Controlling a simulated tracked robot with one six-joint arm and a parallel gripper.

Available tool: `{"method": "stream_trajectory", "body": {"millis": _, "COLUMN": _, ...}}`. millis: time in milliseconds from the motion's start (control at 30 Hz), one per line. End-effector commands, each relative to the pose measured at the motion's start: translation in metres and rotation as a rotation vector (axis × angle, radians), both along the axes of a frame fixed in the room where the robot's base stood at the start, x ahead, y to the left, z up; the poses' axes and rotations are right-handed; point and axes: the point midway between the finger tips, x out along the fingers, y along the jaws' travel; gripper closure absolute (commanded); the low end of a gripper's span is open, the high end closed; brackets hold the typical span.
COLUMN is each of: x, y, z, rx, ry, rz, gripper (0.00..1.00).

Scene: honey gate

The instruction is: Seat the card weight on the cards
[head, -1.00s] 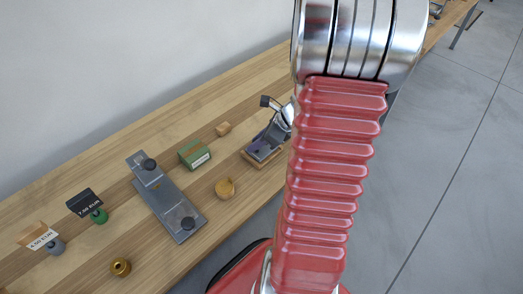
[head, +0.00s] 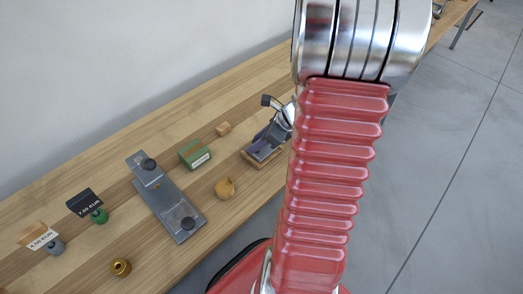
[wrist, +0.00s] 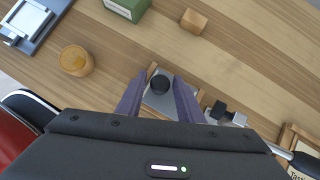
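The card weight, a grey plate with a round dark knob (wrist: 160,85), sits in a wooden tray (wrist: 151,70) in the wrist view. My gripper (wrist: 160,79) has its two purple fingers on either side of the knob. A narrow gap shows between the knob and each finger, so it looks open. In the head view the wooden tray (head: 250,157) is partly hidden by my gripper (head: 262,142). The cards cannot be made out under the plate.
A green box (head: 194,153), a small wood block (head: 223,129) and a round wooden pot (head: 225,188) stand near the tray. A metal plate with two dark knobs (head: 167,199) lies to the left. Price signs (head: 84,202) and a brass piece (head: 121,267) are farther left.

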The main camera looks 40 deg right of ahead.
Motion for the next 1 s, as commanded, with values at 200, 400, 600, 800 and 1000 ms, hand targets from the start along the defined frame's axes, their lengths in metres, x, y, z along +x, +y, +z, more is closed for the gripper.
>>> {"method": "stream_trajectory", "body": {"millis": 200, "x": -0.002, "y": -0.001, "z": 0.004, "rx": 0.0, "ry": -0.001, "rz": -0.001, "gripper": 0.66}}
{"method": "stream_trajectory", "body": {"millis": 400, "x": -0.005, "y": -0.002, "z": 0.008, "rx": -0.001, "ry": 0.0, "rz": 0.001, "gripper": 0.66}}
{"method": "stream_trajectory", "body": {"millis": 600, "x": -0.007, "y": -0.003, "z": 0.011, "rx": -0.001, "ry": 0.0, "rz": 0.001, "gripper": 0.66}}
{"method": "stream_trajectory", "body": {"millis": 800, "x": -0.009, "y": -0.004, "z": 0.015, "rx": -0.001, "ry": -0.001, "rz": 0.0, "gripper": 0.66}}
{"method": "stream_trajectory", "body": {"millis": 1000, "x": -0.011, "y": -0.005, "z": 0.018, "rx": -0.001, "ry": 0.0, "rz": 0.001, "gripper": 0.66}}
